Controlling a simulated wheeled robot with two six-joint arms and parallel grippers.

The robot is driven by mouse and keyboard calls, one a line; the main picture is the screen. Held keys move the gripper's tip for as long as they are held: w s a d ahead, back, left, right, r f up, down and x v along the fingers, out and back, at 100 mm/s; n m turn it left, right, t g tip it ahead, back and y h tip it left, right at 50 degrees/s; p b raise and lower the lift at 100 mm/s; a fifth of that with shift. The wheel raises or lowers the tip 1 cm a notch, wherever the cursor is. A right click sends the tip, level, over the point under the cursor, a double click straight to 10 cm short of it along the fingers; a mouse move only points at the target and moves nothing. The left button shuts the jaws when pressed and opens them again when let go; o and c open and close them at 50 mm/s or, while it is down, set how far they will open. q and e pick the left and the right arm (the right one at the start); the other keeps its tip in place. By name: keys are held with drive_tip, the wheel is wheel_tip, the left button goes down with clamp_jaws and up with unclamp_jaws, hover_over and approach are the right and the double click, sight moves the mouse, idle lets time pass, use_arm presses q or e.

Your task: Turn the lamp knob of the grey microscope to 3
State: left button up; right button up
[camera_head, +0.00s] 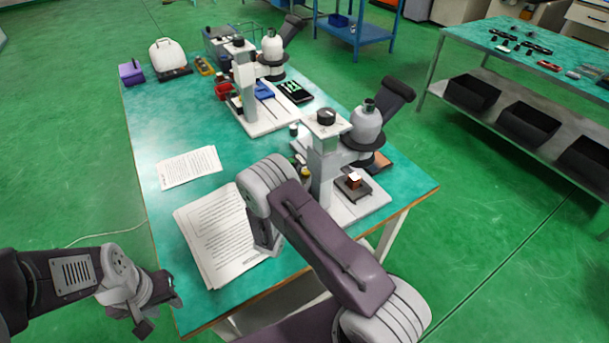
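Two microscopes stand on the teal table. The nearer one has a pale grey column and base (323,165), a black knob (326,116) on top and a dark eyepiece tube tilted to the right. The farther one (246,75) is similar and whitish. I cannot make out a lamp knob or its numbers; my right arm covers the nearer microscope's left side. My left gripper (157,312) is low at the left, off the table's front-left corner, empty, with its fingers apart. My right arm reaches over the table's front; its gripper's fingers are hidden behind the arm.
Printed sheets (208,232) and another paper (189,166) lie on the left of the table (150,125). A small brown block (354,181) sits on the nearer microscope's stage. A purple box (131,73) and a white case (167,55) stand at the back left.

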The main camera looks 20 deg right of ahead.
clamp_jaws()
use_arm(q)
wheel_tip(320, 180, down, 2)
drive_tip(key=shift+f+b, duration=0.1)
drive_tip(key=shift+b, duration=0.95)
use_arm(e)
drive_tip(key=shift+w+a+f+m+g+h, duration=0.1)
drive_tip(key=shift+m+g+h, duration=0.35)
drive_tip(key=shift+g, duration=0.1)
drive_tip(key=shift+w+f+m+g+h, duration=0.1)
drive_tip(key=shift+m+g+h, duration=0.35)
drive_tip(key=shift+g, duration=0.1)
use_arm(q)
drive_tip(key=shift+f, duration=0.25)
use_arm(e)
drive_tip(key=shift+m+g+h, duration=0.3)
drive_tip(key=shift+m+g, duration=0.1)
drive_tip(key=shift+g, duration=0.1)
use_arm(q)
drive_tip(key=shift+f+b, duration=0.1)
drive_tip(key=shift+b, duration=0.3)
use_arm(e)
drive_tip(key=shift+r+m+g+h, duration=0.2)
drive_tip(key=shift+m+g+h, duration=0.1)
drive_tip(key=shift+g, duration=0.1)
unclamp_jaws()
drive_tip(key=shift+a, duration=0.1)
